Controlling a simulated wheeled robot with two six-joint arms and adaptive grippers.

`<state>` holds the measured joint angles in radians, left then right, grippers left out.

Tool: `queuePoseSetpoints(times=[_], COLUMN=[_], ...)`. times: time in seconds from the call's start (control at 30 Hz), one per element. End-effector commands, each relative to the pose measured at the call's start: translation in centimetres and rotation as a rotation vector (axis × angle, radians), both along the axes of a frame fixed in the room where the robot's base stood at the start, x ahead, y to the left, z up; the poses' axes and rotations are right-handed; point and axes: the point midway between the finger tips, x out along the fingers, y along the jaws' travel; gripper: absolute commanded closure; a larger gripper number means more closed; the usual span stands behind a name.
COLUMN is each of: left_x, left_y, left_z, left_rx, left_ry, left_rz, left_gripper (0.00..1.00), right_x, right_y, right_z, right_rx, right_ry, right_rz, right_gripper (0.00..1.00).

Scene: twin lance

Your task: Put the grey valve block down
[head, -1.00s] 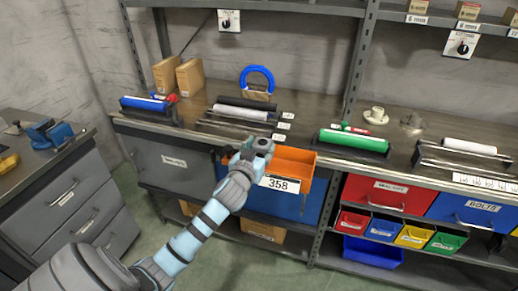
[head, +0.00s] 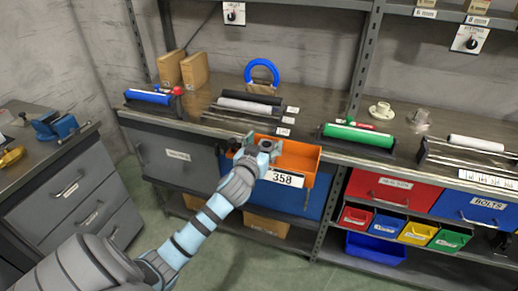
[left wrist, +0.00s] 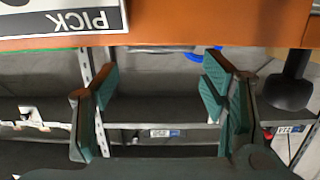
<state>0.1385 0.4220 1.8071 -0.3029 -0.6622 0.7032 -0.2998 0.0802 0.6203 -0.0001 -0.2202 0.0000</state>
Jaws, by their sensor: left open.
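My left gripper (head: 258,147) is at the left part of an orange bin (head: 308,162) with a "358" label, on the front of the bench. In the left wrist view the left gripper (left wrist: 158,105) has its two green-padded fingers wide apart with nothing between them. An orange panel (left wrist: 200,28) with an upside-down "PICK" label crosses the top of that view. I cannot make out the grey valve block for certain; grey shapes at the gripper's end may be the gripper itself. My right gripper is not in view.
Behind the bin, the bench holds a blue roll (head: 150,96), a white roll (head: 245,106), a green roll (head: 358,135) and a blue ring (head: 262,68). A red drawer (head: 392,188) is at the right. A dark rounded thing (left wrist: 290,92) shows in the left wrist view.

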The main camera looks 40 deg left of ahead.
Motion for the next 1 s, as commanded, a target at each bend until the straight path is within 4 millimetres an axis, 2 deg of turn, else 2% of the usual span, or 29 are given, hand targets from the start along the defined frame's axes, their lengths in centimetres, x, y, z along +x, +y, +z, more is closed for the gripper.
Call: queuePoseSetpoints(times=[0.03,0.07,0.4,0.5,0.6,0.83,0.87,0.93,0.97,1.0], left_x=[0.0,-0.2,-8.9,-10.5,-11.2,-11.2,-11.1,-11.0,-11.0,-11.2], left_y=[0.0,-0.1,-3.1,-3.7,-3.9,-3.8,-3.8,-3.3,-3.0,-2.6], left_z=[1.1,1.3,2.3,2.5,2.7,2.4,1.9,-0.8,-2.9,-6.5], left_rx=[0.001,0.0,0.001,0.001,0.0,0.0,0.003,0.01,0.014,0.021], left_ry=[-0.002,-0.002,0.0,-0.001,-0.002,0.003,0.015,0.076,0.121,0.2], left_rz=[-0.001,-0.002,-0.001,0.0,0.0,0.002,0.002,0.006,0.006,0.005], left_gripper=[0.34,0.34,0.34,0.34,0.34,0.34,0.34,0.34,0.34,0.34], right_x=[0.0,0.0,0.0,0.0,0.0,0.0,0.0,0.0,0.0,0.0], right_y=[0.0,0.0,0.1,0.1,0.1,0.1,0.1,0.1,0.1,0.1], right_z=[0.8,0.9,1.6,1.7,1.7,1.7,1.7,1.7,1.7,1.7], right_rx=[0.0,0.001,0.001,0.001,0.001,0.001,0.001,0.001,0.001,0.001], right_ry=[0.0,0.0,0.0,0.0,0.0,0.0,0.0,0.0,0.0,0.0], right_rz=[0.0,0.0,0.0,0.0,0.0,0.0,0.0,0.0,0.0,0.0], right_gripper=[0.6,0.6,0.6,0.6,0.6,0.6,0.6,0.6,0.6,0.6])
